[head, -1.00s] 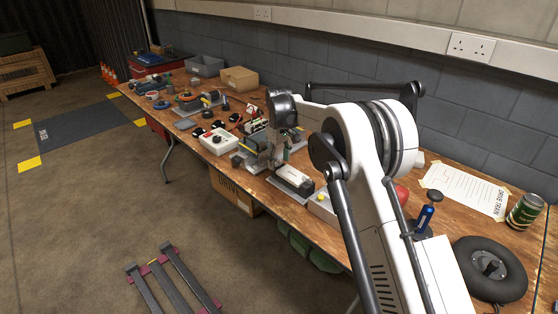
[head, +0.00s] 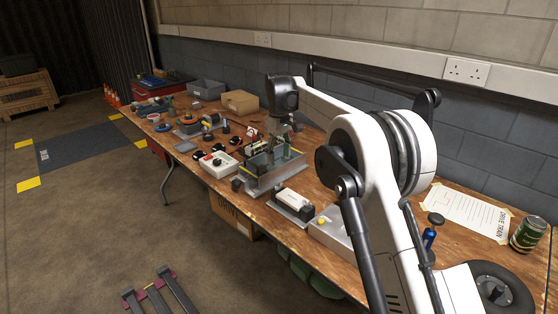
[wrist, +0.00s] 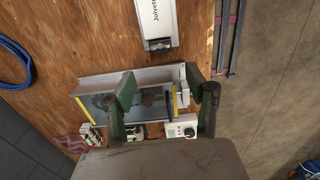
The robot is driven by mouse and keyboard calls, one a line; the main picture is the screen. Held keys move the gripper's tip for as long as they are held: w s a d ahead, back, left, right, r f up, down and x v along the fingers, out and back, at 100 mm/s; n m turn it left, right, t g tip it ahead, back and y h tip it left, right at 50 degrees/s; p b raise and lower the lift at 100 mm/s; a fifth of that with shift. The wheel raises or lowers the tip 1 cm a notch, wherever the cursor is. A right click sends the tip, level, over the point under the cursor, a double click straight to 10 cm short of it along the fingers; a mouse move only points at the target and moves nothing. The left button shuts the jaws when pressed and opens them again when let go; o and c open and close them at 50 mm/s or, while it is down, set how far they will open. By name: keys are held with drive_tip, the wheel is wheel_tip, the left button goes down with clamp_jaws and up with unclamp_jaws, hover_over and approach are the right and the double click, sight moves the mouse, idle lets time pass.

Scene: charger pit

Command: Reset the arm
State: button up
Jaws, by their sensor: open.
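My gripper (wrist: 163,94) is open and empty in the wrist view, its two dark fingers spread over a grey metal holder (wrist: 108,78) with yellow strips. In the head view my arm reaches over the bench and its dark wrist hangs above the same holder (head: 258,184). My fingertips are hard to make out there.
A white control box (head: 218,164) stands left of the holder. Tools, grey bin (head: 205,89) and cardboard box (head: 240,102) fill the far bench. The wall runs behind; floor at left is mostly open.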

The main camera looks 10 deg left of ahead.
drive_tip(key=s+d+r+m+t, duration=0.25)
drive_tip(key=s+d+r, duration=0.45)
drive_tip(key=d+r, duration=0.5)
drive_tip(key=s+d+r+m, duration=0.3)
drive_tip(key=s+d+r, duration=0.1)
drive_tip(key=s+d, duration=0.7)
drive_tip(key=s+d+f+m+t, duration=0.1)
drive_tip(key=s+d+f, duration=0.2)
drive_tip(key=s, duration=0.6)
drive_tip(key=s+d+f+m+t, duration=0.2)
drive_tip(key=s+d+f, duration=0.2)
drive_tip(key=s, duration=0.6)
drive_tip(key=s+d+f+m+t, duration=0.1)
drive_tip(key=s+d+f+m, duration=0.1)
drive_tip(key=s, duration=0.7)
drive_tip(key=d+f, duration=0.1)
drive_tip(key=d, duration=0.1)
drive_tip(key=shift+s+d+f+t, duration=0.15)
drive_tip(key=shift+d+f+t, duration=0.05)
drive_tip(key=shift+d+t, duration=0.2)
drive_tip(key=shift+m, duration=0.25)
